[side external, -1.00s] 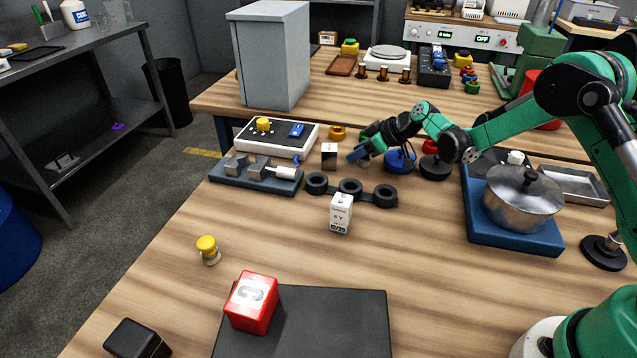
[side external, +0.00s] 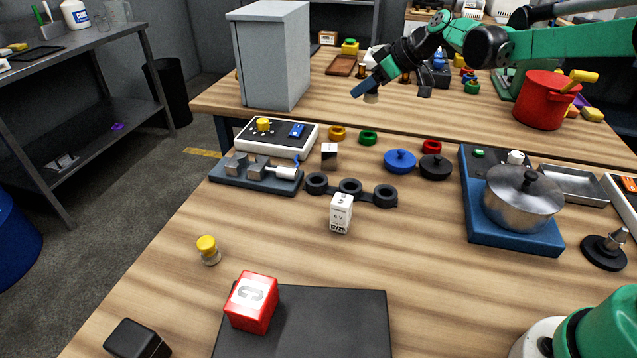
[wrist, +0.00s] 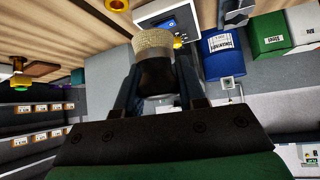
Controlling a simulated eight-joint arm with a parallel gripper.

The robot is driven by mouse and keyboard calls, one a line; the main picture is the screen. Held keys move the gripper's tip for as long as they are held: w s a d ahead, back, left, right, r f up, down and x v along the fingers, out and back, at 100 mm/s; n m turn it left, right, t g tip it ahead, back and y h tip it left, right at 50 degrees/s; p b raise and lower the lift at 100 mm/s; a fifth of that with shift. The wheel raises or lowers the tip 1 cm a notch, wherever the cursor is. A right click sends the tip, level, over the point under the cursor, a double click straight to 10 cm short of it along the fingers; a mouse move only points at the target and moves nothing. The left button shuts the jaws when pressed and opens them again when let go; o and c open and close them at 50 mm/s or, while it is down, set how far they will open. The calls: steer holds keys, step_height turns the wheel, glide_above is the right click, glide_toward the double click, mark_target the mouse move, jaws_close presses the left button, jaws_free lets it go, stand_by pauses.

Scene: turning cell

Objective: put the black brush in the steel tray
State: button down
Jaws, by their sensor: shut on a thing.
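My gripper (side external: 366,88) is raised high above the bench in the side view, left of the big red pot. It is shut on the black brush (wrist: 155,78), whose dark body sits between the fingers in the wrist view. Its pale tan bristle end (wrist: 153,43) points away from the palm. In the side view the small tan end (side external: 371,98) hangs below the fingers, and the rest of the brush is mostly hidden. The steel tray (side external: 577,184) lies at the right, behind the steel pot, and looks empty.
A steel pot (side external: 522,200) stands on a blue base left of the tray. A black-based stand (side external: 604,250) is in front of the tray. A red pot (side external: 543,100) with a yellow handle is behind. Lids and rings lie mid-bench.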

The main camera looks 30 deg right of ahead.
step_height(320, 180, up, 4)
steer(key=shift+r, duration=0.2)
steer(key=shift+d+r, duration=0.25)
steer(key=shift+d, duration=0.05)
steer(key=s+d+m+t+h, duration=0.1)
steer(key=s+d+m+h, duration=0.35)
steer(key=d, duration=0.85)
steer(key=m+g+h, duration=0.4)
steer(key=m+h, duration=0.4)
steer(key=m, duration=0.6)
glide_above(568, 176)
steer(key=s+a, duration=0.2)
steer(key=a, duration=0.1)
steer(key=shift+n, duration=0.25)
steer(key=f, duration=1.4)
steer(key=shift+w+d+f, duration=0.15)
steer(key=shift+w+f, duration=0.05)
steer(key=shift+f, duration=2.3)
